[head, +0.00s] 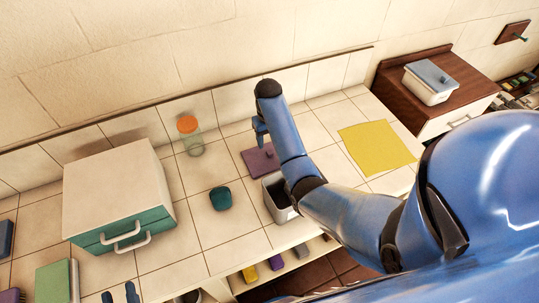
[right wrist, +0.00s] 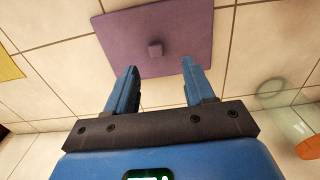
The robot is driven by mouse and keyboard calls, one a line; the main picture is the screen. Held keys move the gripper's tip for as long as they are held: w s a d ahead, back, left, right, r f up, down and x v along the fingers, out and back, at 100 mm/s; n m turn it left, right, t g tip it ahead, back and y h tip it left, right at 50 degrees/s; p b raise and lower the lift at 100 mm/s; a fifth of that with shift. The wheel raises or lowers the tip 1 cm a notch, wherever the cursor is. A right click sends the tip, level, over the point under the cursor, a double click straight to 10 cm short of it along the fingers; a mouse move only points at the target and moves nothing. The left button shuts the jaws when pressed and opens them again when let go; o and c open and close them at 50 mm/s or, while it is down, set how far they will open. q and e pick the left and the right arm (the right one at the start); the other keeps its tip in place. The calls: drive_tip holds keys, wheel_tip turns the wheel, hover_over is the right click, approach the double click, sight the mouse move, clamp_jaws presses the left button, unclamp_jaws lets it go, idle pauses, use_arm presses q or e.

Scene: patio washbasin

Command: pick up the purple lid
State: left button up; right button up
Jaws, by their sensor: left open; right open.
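The purple lid (head: 252,165) is a flat square plate lying on the tiled counter, partly hidden behind my right forearm in the head view. My right gripper (head: 262,132) is open and points down above the lid. My left gripper (head: 121,294) is open at the bottom edge, far from the lid.
An open grey bin (head: 273,211) stands beside the lid, partly behind my right arm. A jar with an orange lid (head: 189,137), a teal object (head: 220,199) and a drawer box (head: 115,190) stand to the left. A yellow cloth (head: 377,147) lies to the right.

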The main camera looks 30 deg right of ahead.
sight(270, 152)
drive_tip(key=shift+f, duration=0.45)
drive_tip(key=shift+w+d+f+p, duration=0.15)
drive_tip(key=shift+w+d+f, duration=0.15)
drive_tip(key=shift+f, duration=0.3)
drive_tip(key=shift+w+d+f+p, duration=0.15)
drive_tip(key=shift+d+f, duration=0.15)
drive_tip(key=shift+f, duration=0.25)
drive_tip(key=f, duration=0.1)
drive_tip(key=f+p, duration=0.1)
drive_tip(key=shift+s+a+f, duration=0.25)
drive_tip(key=shift+f, duration=0.05)
drive_tip(key=shift+s+a+f, duration=0.1)
drive_tip(key=shift+f, duration=0.4)
drive_tip(key=shift+w+d+f, duration=0.2)
drive_tip(key=shift+f, duration=0.05)
use_arm(q)
drive_tip(key=shift+w+d+r, duration=0.2)
drive_tip(key=shift+r, duration=0.25)
drive_tip(key=shift+w+d+r, duration=0.15)
drive_tip(key=shift+d+r, duration=0.05)
drive_tip(key=shift+r, duration=0.2)
use_arm(e)
drive_tip(key=shift+s+a+r, duration=0.1)
clamp_jaws()
